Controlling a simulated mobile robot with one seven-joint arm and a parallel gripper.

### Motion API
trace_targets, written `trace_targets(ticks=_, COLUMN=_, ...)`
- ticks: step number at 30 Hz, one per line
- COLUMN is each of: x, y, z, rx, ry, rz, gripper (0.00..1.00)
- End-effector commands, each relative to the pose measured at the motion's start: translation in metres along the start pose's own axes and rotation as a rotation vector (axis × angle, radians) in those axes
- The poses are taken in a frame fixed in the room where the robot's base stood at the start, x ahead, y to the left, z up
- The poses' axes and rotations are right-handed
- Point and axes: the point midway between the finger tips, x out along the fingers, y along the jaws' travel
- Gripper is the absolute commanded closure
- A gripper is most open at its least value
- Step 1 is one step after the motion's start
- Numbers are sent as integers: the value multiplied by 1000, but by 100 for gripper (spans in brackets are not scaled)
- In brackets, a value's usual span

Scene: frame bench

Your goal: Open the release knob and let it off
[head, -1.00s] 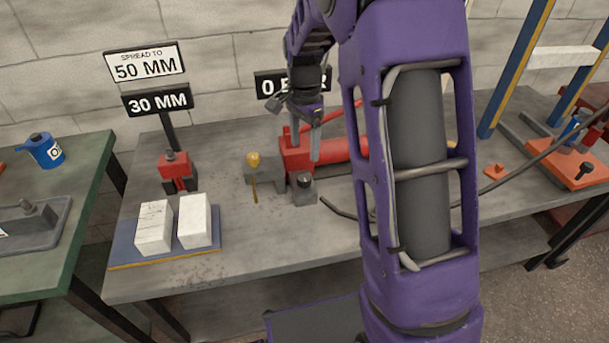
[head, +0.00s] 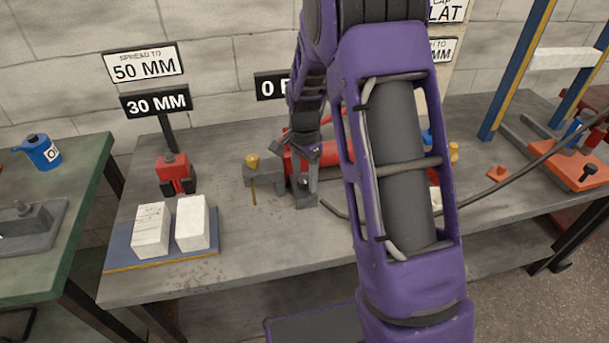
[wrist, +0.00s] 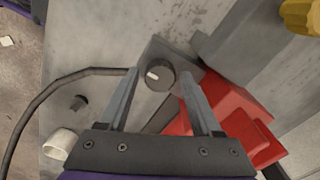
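The release knob (wrist: 158,75) is dark and round with a white mark, on a grey block (wrist: 152,50). My gripper (wrist: 158,78) is open, with one finger on each side of the knob. A gap shows between the knob and at least the left finger; contact on the right is unclear. In the head view my gripper (head: 306,182) is down at the grey block, in front of the red pump (head: 293,157), and largely covers the knob. The pump also shows in the wrist view (wrist: 235,105). The pressure sign (head: 270,86) is partly hidden by my arm.
A red spreader (head: 175,172) stands beneath signs reading 50 MM (head: 144,65) and 30 MM (head: 156,102). Two white blocks (head: 152,230) lie on a blue plate. A brass fitting (head: 252,161) stands left of the pump. A dark hose (wrist: 75,75) runs to the block.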

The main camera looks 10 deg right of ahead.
Motion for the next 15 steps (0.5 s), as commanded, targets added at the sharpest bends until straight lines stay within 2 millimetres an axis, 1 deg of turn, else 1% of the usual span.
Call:
trace_targets(ticks=1, x=0, y=0, z=0, rx=0, ry=0, rz=0, gripper=45)
trace_targets(ticks=10, x=0, y=0, z=0, rx=0, ry=0, rz=0, gripper=99)
trace_targets(ticks=15, x=0, y=0, z=0, rx=-3, ry=0, rz=0, gripper=100)
